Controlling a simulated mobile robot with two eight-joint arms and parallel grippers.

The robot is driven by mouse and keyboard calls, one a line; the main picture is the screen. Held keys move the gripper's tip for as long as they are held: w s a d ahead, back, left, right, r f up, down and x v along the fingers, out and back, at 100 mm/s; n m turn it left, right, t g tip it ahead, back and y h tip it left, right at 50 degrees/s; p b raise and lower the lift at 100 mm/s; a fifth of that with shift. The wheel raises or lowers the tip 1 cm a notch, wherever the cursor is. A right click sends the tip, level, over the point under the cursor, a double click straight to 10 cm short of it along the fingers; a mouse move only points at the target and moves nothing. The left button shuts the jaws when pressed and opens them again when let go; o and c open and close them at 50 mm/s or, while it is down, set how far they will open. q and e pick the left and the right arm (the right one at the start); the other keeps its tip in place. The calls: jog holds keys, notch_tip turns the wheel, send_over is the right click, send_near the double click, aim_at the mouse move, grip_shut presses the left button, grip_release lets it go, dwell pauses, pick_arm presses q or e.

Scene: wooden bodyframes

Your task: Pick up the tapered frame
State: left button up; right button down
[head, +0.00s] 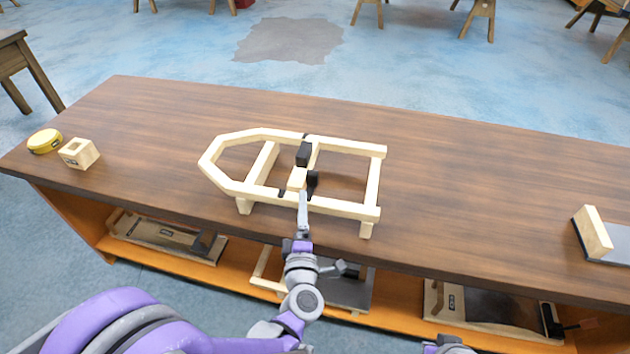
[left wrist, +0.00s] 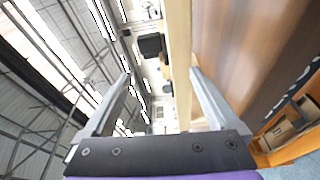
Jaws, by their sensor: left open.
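The tapered frame (head: 373,180) is pale wood and stands on short legs on the workbench, its pointed end to the left. Black parts (head: 303,155) sit at its middle crosspiece. My left gripper (head: 303,196) reaches up from the front to the near long rail, around the frame's middle. In the left wrist view the gripper (left wrist: 161,75) is open, and a pale wooden rail (left wrist: 180,60) runs between the fingers, closer to the right one. I cannot tell whether that finger touches it.
The brown workbench (head: 490,165) is clear on both sides of the frame. A yellow tape roll (head: 45,141) and a small wooden box (head: 79,153) are at the left end. A wood-and-grey block (head: 593,234) lies at the right. Frames and panels fill the shelf (head: 398,312) below.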

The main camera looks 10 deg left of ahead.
aim_at(298, 199)
pick_arm(q)
jog(key=shift+s+a+f+n+y, duration=0.15)
jog(key=shift+f+n+y, duration=0.35)
jog(key=shift+f+n, duration=0.35)
jog(key=shift+g, duration=0.3)
jog(key=x, duration=0.5)
jog(key=shift+w+a, duration=0.3)
jog(key=shift+w, duration=0.05)
jog(key=p+x, duration=0.1)
jog(key=x, duration=0.5)
jog(key=shift+a+f, duration=0.1)
jog(key=shift+f, duration=0.05)
grip_shut()
